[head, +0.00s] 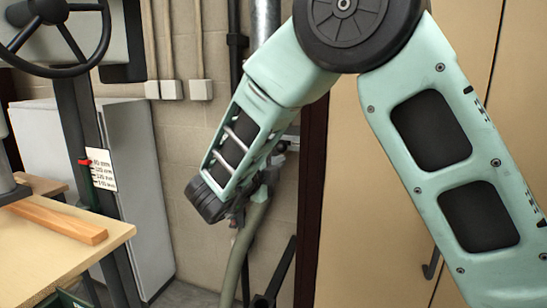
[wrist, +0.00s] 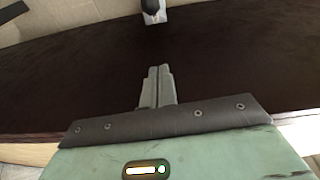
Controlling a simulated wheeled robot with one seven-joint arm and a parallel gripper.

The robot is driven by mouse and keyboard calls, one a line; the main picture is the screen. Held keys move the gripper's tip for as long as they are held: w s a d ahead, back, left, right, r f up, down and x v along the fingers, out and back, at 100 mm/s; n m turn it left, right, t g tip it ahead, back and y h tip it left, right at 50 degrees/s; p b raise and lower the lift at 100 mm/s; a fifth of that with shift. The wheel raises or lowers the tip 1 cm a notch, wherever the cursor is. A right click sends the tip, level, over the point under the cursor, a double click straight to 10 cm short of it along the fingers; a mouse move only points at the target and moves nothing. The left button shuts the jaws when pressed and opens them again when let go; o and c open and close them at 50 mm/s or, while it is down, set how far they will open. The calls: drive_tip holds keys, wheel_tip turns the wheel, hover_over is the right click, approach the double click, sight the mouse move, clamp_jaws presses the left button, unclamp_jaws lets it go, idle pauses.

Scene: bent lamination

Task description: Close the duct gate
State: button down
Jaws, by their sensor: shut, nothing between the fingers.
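In the wrist view my gripper (wrist: 159,70) is shut, its two grey fingers together with nothing between them. It points over a dark brown surface. Beyond the fingertips, at the top edge, a small pale fitting with a black end (wrist: 152,8) shows, apart from the fingers; I cannot tell whether it belongs to the gate. In the head view a metal duct pipe (head: 265,18) comes down the wall behind my arm. Grey metal fittings (head: 287,141) show beside my forearm, above a grey-green hose (head: 244,248). My arm hides much of this spot, so the gate's position cannot be told.
A dark brown upright post (head: 312,190) and tan cabinet doors (head: 375,245) stand to the right. A wooden bench (head: 100,245) with a wood strip (head: 58,221) is at lower left. A black handwheel (head: 55,32) and a pale cabinet (head: 135,195) are also left.

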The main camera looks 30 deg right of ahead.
sight(281, 151)
drive_tip(key=w+d+p, duration=0.3)
drive_tip(key=w+d, duration=0.3)
drive_tip(key=w, duration=0.2)
drive_tip(key=shift+w+d+f, duration=0.25)
drive_tip(key=shift+w+d, duration=0.15)
drive_tip(key=shift+a, duration=0.1)
drive_tip(key=shift+w+a, duration=0.25)
drive_tip(key=shift+w, duration=0.05)
drive_tip(key=w+a+b, duration=0.2)
drive_tip(key=w+a, duration=0.7)
drive_tip(key=shift+a+r, duration=0.1)
